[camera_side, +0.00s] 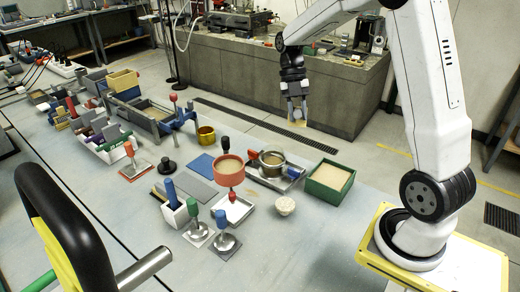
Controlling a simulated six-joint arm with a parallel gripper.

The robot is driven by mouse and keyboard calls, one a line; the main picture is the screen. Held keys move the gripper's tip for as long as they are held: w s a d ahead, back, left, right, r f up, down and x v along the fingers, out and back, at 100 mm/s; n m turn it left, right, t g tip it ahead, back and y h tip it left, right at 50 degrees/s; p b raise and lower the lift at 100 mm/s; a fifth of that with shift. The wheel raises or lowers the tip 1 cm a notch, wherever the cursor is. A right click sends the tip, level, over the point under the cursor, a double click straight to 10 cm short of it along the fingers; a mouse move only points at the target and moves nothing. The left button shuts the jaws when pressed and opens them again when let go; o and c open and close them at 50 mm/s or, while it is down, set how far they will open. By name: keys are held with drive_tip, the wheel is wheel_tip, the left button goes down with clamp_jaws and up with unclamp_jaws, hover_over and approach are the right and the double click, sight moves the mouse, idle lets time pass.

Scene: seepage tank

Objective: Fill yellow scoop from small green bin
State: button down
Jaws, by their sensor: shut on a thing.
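My gripper (297,112) hangs from the arm at the upper middle, pointing down. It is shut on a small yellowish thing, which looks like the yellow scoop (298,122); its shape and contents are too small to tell. The small green bin (314,190) stands at the right end of the bench, filled with tan sand. My gripper and the scoop appear in the air above and behind the bin, apart from it.
Left of the bin, a metal tray holds a round sieve or pot (271,160). A red-rimmed pan of sand (230,172) stands on a stand. A white cup (285,206) sits in front. Handled tools and a brass cup (206,135) crowd further left. The front right bench is clear.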

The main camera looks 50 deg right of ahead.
drive_tip(key=s+m+t+y, duration=0.25)
drive_tip(key=s+m, duration=0.25)
drive_tip(key=s, duration=0.5)
drive_tip(key=shift+g+y, duration=0.35)
drive_tip(key=shift+y, duration=0.2)
drive_tip(key=shift+d+f, duration=0.15)
drive_tip(key=shift+f, duration=1.05)
drive_tip(key=shift+d+f, duration=0.15)
drive_tip(key=shift+f, duration=1)
drive_tip(key=shift+f, duration=0.15)
drive_tip(key=shift+f, duration=4)
drive_tip(key=shift+f, duration=0.35)
drive_tip(key=shift+d+f, duration=0.1)
drive_tip(key=shift+d, duration=0.7)
